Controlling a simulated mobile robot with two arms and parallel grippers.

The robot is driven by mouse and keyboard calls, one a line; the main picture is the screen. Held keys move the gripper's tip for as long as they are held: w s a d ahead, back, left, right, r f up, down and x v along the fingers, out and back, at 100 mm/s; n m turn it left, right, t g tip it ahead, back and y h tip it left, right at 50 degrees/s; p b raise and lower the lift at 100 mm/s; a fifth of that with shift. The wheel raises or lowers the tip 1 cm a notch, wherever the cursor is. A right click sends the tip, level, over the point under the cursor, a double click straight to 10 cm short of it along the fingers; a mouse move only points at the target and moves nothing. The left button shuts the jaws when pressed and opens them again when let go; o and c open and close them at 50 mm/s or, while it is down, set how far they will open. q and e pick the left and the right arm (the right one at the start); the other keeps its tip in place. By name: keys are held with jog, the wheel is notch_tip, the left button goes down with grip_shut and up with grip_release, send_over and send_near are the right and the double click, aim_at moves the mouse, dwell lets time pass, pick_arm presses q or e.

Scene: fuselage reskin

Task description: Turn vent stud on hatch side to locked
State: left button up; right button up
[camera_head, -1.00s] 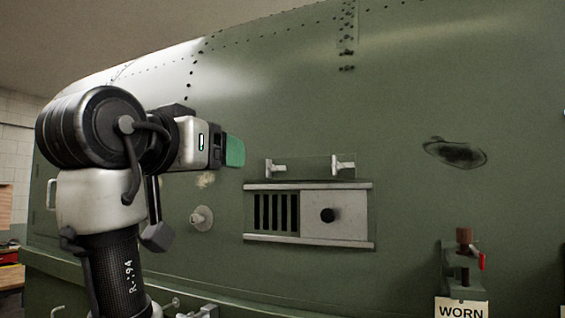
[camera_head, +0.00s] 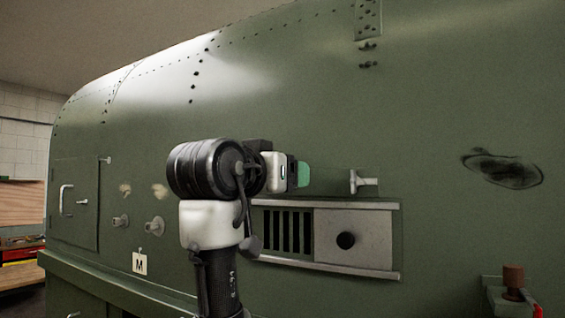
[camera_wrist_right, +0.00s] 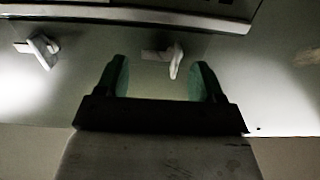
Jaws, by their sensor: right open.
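My right gripper (camera_head: 303,174) is above the vent panel (camera_head: 352,238) on the green fuselage side. It is open and empty, with green fingers. In the right wrist view, which is upside down, the fingers of the gripper (camera_wrist_right: 160,68) stand on either side of the hatch-side vent stud (camera_wrist_right: 175,60), a pale T-shaped stud, apparently without touching it. In the head view my gripper hides that stud. The other vent stud (camera_head: 356,182) is plain to its right and also shows in the wrist view (camera_wrist_right: 40,50). My left gripper is out of view.
The hatch (camera_head: 78,222) with its handle is at far left. Two round fittings (camera_head: 154,227) and an "M" tag (camera_head: 140,264) lie between hatch and arm. A dark damaged patch (camera_head: 505,170) and a clamp (camera_head: 513,285) are at right.

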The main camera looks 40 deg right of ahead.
jog(key=shift+w+d, duration=0.15)
jog(key=shift+d, duration=0.1)
jog(key=shift+a, duration=0.2)
jog(key=shift+c, duration=0.3)
jog(key=shift+d, duration=0.1)
jog(key=c, duration=0.9)
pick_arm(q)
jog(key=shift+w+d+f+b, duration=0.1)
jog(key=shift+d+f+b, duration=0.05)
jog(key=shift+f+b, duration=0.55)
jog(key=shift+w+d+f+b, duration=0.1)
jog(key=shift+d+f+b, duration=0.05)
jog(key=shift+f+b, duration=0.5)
pick_arm(e)
jog(key=shift+o, duration=0.2)
jog(key=shift+s+d+f+m, duration=0.1)
jog(key=shift+m, duration=0.85)
jog(key=shift+s+a+f+m, duration=0.1)
jog(key=shift+f+m, duration=0.05)
jog(key=shift+m, duration=0.85)
jog(key=shift+s+d+f+m, duration=0.1)
jog(key=shift+m, duration=0.85)
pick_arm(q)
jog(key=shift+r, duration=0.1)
pick_arm(e)
jog(key=o, duration=0.9)
